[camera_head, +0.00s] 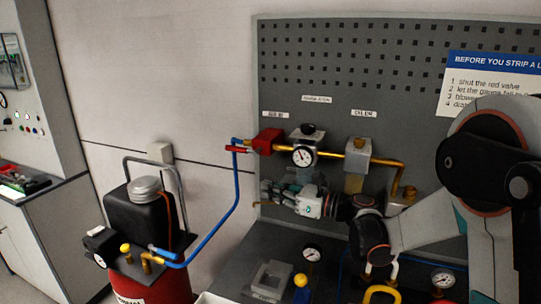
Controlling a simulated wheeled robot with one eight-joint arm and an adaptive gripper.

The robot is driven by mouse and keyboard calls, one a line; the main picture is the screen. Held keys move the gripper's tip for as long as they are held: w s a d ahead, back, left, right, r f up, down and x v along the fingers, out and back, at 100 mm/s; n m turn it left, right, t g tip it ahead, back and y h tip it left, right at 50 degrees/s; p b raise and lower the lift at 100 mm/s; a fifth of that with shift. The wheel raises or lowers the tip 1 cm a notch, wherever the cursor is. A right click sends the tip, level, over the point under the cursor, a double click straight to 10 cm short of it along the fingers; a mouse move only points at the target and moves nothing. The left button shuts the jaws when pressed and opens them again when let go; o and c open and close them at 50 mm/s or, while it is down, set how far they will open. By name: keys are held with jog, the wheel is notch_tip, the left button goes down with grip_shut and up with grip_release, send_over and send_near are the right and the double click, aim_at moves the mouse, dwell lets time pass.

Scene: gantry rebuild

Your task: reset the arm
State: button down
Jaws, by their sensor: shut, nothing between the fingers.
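My arm comes in from the right edge and bends low in front of the grey pegboard. My gripper (264,195) points left, in front of the board's lower left part and below the round pressure gauge (304,156). It is shut and empty. Its fingers are small and dark in this view. The fingers appear apart from the red valve (268,141) and the brass pipe (338,155) above, though depth is hard to judge. The lower fittings behind my wrist are partly hidden.
A blue hose (222,218) runs from the valve to a red and black compressor (150,235) at left. The dark bench (245,245) holds a grey block (271,279), a yellow-topped part (300,281) and gauges. A sign (495,75) hangs upper right. A cabinet (45,225) stands far left.

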jog(key=s+d+f+n+h, duration=0.1)
jog(key=s+d+n+h, duration=0.4)
jog(key=s, duration=0.5)
jog(key=s+d+f+n+h, duration=0.2)
jog(key=s+d+n+h, duration=0.4)
jog(key=s+d+n, duration=0.3)
jog(key=s+d+f+n+h, duration=0.2)
jog(key=s+d+n+h, duration=0.3)
jog(key=s, duration=0.8)
jog(key=d+n, duration=0.2)
jog(key=n, duration=0.2)
jog(key=shift+f, duration=0.25)
jog(key=shift+a, duration=0.1)
dwell(0.4)
